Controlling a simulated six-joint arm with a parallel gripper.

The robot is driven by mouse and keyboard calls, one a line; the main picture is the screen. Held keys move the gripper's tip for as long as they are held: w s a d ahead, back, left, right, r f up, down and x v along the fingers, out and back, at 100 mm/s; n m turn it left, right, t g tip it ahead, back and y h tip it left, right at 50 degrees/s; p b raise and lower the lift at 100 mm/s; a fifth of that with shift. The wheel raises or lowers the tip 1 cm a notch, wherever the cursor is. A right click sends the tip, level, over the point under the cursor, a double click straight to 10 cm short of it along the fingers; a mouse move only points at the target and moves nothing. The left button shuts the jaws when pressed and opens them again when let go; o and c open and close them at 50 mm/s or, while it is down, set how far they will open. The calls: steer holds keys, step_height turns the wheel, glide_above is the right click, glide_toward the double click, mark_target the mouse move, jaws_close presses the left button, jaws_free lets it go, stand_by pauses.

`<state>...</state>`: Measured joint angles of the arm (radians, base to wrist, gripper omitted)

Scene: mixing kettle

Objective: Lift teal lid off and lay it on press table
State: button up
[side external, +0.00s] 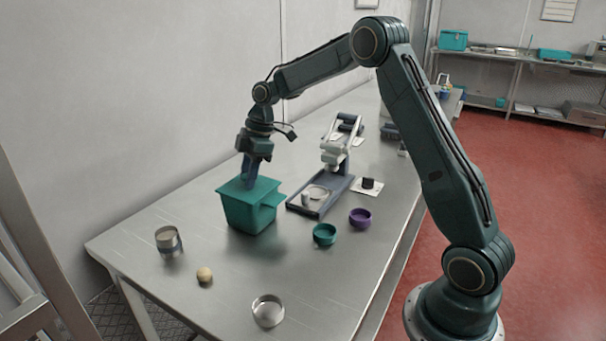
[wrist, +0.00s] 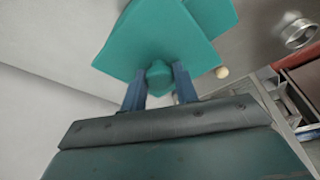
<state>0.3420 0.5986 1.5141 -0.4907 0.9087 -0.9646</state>
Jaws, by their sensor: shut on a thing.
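The teal lid (side external: 243,187) is a flat square plate at the top of the teal kettle (side external: 247,213), a box-like container on the steel table. My gripper (side external: 250,180) points down from above and is shut on the lid's knob. In the wrist view the knob (wrist: 159,78) sits between my two blue fingers, with the lid (wrist: 150,45) spread out beyond them. I cannot tell whether there is a gap between lid and kettle. The press (side external: 341,150) stands to the right of the kettle, on a dark base plate (side external: 313,207).
Teal (side external: 324,234) and purple (side external: 360,218) bowls stand right of the kettle. A metal cup (side external: 168,240), a tan ball (side external: 205,275) and a round metal dish (side external: 268,311) are in front. The steel table (side external: 215,310) has bare room between them.

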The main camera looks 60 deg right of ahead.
steer(key=shift+r, duration=0.3)
steer(key=shift+r, duration=0.15)
steer(key=shift+r, duration=2.05)
steer(key=shift+r, duration=2.55)
steer(key=s+a, duration=0.4)
steer(key=s, duration=0.4)
steer(key=s+a, duration=0.5)
steer(key=s, duration=0.3)
step_height(320, 180, down, 15)
steer(key=shift+f, duration=0.2)
steer(key=shift+f, duration=0.15)
steer(key=shift+f, duration=1.85)
